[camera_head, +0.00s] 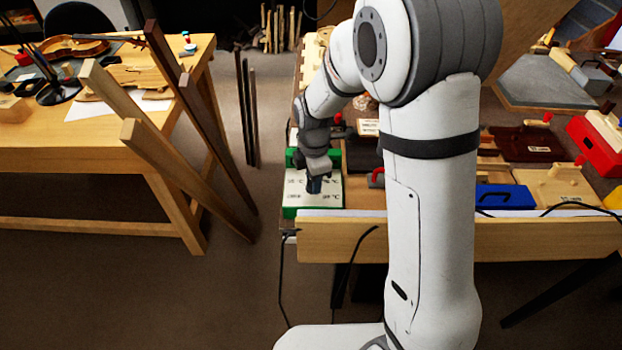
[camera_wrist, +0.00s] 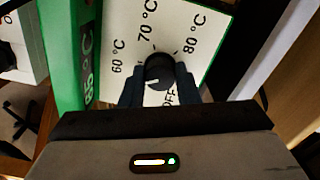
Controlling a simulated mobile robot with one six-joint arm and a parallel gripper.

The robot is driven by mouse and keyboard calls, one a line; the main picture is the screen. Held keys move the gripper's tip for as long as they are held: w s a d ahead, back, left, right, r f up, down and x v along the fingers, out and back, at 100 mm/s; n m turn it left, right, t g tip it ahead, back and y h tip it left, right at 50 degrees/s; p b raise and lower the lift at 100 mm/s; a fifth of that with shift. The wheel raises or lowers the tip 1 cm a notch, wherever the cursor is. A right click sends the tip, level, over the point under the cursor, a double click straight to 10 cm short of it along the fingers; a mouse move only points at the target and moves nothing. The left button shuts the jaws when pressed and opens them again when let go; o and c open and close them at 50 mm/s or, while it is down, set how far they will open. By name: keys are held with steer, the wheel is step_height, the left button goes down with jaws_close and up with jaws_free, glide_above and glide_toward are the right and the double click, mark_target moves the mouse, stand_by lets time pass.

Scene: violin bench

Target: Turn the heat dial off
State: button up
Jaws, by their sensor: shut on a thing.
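The heat dial (camera_wrist: 159,69) is a dark round knob on a white face plate (camera_wrist: 192,22) printed with 60 °C, 70 °C, 80 °C and OFF. In the wrist view my gripper (camera_wrist: 160,84) has its two fingers on either side of the knob, shut on it. A light pointer mark on the knob lies on its side toward the gripper, near the OFF print, but I cannot tell exactly where it points. In the head view the dial's green-and-white box (camera_head: 297,204) stands at the bench's front left corner, with my gripper (camera_head: 314,184) down over it.
A blue box (camera_head: 504,197), a red box (camera_head: 600,145) and a pale wooden block (camera_head: 556,185) lie on the bench to the right of my arm. Black cables hang over the bench's front edge (camera_head: 340,236). Leaning wooden strips (camera_head: 172,160) stand by the left table.

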steer(key=n, duration=0.5)
steer(key=shift+w+a+r+n, duration=0.15)
steer(key=shift+n, duration=0.15)
stand_by(0.5)
steer(key=o, duration=1)
steer(key=shift+c, duration=0.2)
step_height(320, 180, up, 7)
steer(key=shift+r, duration=0.3)
